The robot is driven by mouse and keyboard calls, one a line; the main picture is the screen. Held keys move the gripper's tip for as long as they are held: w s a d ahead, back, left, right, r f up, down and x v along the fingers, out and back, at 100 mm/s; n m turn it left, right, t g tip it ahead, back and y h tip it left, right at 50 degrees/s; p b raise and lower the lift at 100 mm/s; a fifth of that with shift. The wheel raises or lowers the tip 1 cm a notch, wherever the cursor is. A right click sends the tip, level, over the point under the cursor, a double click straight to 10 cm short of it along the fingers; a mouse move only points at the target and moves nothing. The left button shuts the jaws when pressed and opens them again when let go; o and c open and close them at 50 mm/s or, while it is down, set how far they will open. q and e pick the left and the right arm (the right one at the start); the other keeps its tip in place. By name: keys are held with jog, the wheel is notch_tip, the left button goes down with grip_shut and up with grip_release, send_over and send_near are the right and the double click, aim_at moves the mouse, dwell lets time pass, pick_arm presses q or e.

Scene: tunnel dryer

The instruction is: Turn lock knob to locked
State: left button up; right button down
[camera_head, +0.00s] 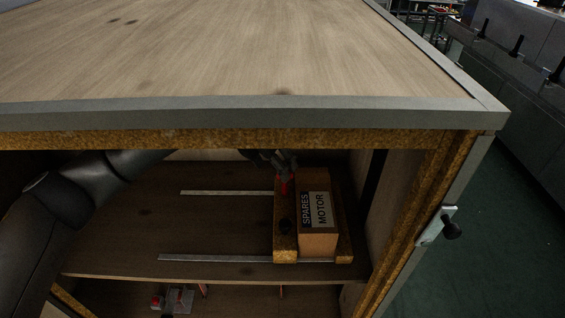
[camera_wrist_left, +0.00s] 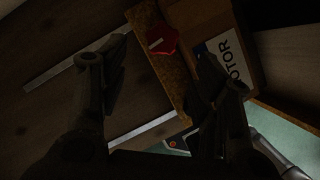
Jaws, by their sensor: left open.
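A red lock knob (camera_wrist_left: 162,41) with a white line mark sits on a wooden rail of the carriage, beside a box labelled "SPARES MOTOR" (camera_head: 318,212). In the head view the red knob (camera_head: 284,187) is partly hidden by my left gripper (camera_head: 283,163), which reaches into the cabinet from the left. In the left wrist view my left gripper (camera_wrist_left: 163,60) is open, with one finger on either side of the line to the knob. I cannot tell whether the fingers touch it.
The shelf (camera_head: 130,235) carries two metal strips, and the wooden carriage (camera_head: 285,254) lies across them. The cabinet top (camera_head: 250,110) overhangs the opening. A latch with a black knob (camera_head: 451,229) is on the right side.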

pick_arm(q)
jog(key=f, duration=0.1)
jog(key=w+d+f+p, duration=0.1)
jog(key=w+f, duration=0.1)
jog(key=shift+d+f+p, duration=0.25)
jog(key=shift+d+p, duration=0.1)
jog(key=shift+d, duration=0.05)
jog(key=shift+w+d+f, duration=0.1)
jog(key=shift+w+f, duration=0.1)
jog(key=shift+f, duration=0.35)
